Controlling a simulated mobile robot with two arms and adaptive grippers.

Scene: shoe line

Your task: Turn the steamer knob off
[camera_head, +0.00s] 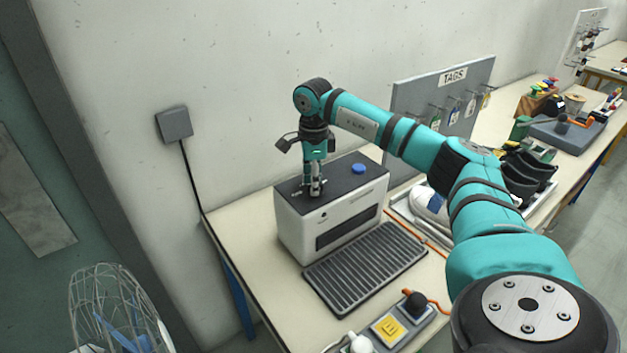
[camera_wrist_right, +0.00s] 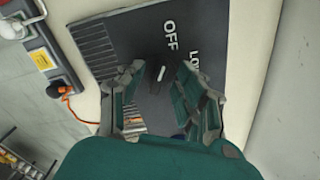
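The steamer (camera_head: 340,215) is a pale box with a dark top, standing on the cream table against the wall. My right gripper (camera_head: 314,192) points down onto the left part of its top. In the right wrist view a small dark knob (camera_wrist_right: 157,74) sits between the two fingertips of my right gripper (camera_wrist_right: 160,80). The fingers are apart, with the knob between them; firm contact on both sides is not visible. White "OFF" (camera_wrist_right: 170,35) and partly cut-off "LOW" (camera_wrist_right: 195,60) lettering shows beside the knob. The knob's exact pointing is unclear. My left gripper is out of view.
A blue button (camera_head: 358,168) is on the steamer's top right. A ribbed dark grille (camera_head: 365,268) lies in front. A power strip with an orange plug (camera_head: 400,318) is at the table's front. A tags board (camera_head: 440,95) and shoes (camera_head: 525,178) stand to the right.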

